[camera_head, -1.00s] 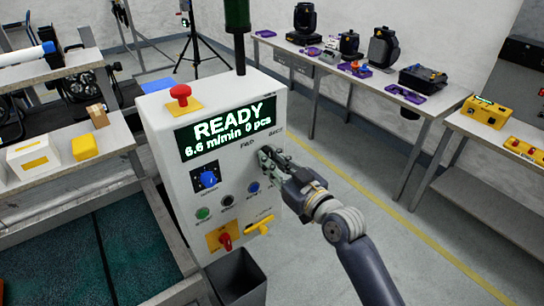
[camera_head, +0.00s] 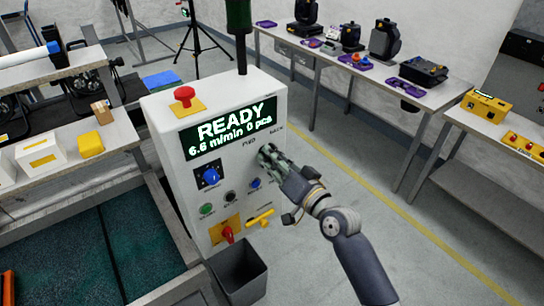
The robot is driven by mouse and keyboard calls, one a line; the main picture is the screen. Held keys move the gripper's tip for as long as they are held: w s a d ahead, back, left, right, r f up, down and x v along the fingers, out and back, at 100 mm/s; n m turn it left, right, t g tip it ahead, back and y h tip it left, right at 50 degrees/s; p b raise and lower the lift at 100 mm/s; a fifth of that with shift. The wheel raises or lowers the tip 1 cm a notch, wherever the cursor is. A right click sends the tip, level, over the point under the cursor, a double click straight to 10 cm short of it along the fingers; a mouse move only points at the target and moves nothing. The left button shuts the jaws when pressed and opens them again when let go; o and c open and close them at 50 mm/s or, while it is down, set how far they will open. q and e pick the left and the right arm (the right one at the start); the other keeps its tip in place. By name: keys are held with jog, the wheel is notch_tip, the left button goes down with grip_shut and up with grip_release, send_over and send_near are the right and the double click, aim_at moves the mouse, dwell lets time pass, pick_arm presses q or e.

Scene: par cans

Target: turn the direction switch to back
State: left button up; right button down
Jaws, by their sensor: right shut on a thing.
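The white control box (camera_head: 165,125) stands in the middle with a lit display (camera_head: 228,132) reading READY, 6.6 m/min, 0 pcs. Two small labels, which look like FWD and BACK, sit below the display at its right end. My right gripper (camera_head: 268,156) reaches in from the lower right to the box face just under these labels. It is shut on the direction switch, which its fingers hide, so I cannot tell which way the switch points. My left gripper is not in view.
The box also carries a red mushroom button (camera_head: 184,95), a blue knob (camera_head: 210,176), a green button (camera_head: 206,209), a yellow handle (camera_head: 260,217) and a red switch (camera_head: 228,235). A dark bin (camera_head: 238,270) is below.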

dwell(0.4)
jog(key=c, duration=1.6)
grip_release()
jog(key=shift+o, duration=0.2)
jog(key=v, duration=1.2)
